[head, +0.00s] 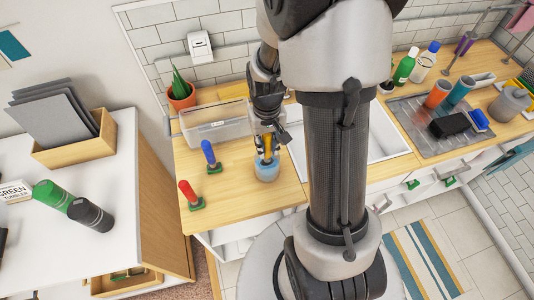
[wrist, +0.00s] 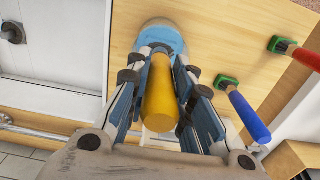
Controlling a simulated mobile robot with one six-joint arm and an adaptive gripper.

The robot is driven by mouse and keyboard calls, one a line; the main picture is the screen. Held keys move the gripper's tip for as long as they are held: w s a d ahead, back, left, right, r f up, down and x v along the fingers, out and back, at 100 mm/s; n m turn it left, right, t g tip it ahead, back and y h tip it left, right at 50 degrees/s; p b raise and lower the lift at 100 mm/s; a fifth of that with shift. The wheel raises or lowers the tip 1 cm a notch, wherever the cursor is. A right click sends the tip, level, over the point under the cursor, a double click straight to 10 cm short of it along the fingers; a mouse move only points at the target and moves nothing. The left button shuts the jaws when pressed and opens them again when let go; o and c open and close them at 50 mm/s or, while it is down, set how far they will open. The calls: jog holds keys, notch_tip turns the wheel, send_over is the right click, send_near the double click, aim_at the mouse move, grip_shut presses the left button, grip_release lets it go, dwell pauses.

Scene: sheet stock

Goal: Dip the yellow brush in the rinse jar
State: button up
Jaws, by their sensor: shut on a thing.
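My gripper (head: 268,132) is shut on the handle of the yellow brush (head: 267,146), which points down at the rinse jar. In the wrist view, the yellow handle (wrist: 160,95) lies between my two fingers (wrist: 158,62). The rinse jar (head: 267,172) is a short, light-blue vessel on the wooden counter, directly below my gripper. It also shows in the wrist view (wrist: 162,32), just beyond my fingertips. The brush's lower end meets the jar's mouth in the head view. The bristles are hidden, so I cannot tell how deep they are.
A blue brush (head: 208,152) and a red brush (head: 188,193) stand in green holders left of the jar. A clear bin (head: 215,122) lies behind them. The sink (head: 385,140) is to the right. Bare counter (head: 232,200) lies in front of the jar.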

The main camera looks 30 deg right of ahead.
aim_at(267, 135)
jog(key=shift+r+p, duration=3.45)
jog(key=shift+r, duration=1.15)
jog(key=shift+f, duration=0.1)
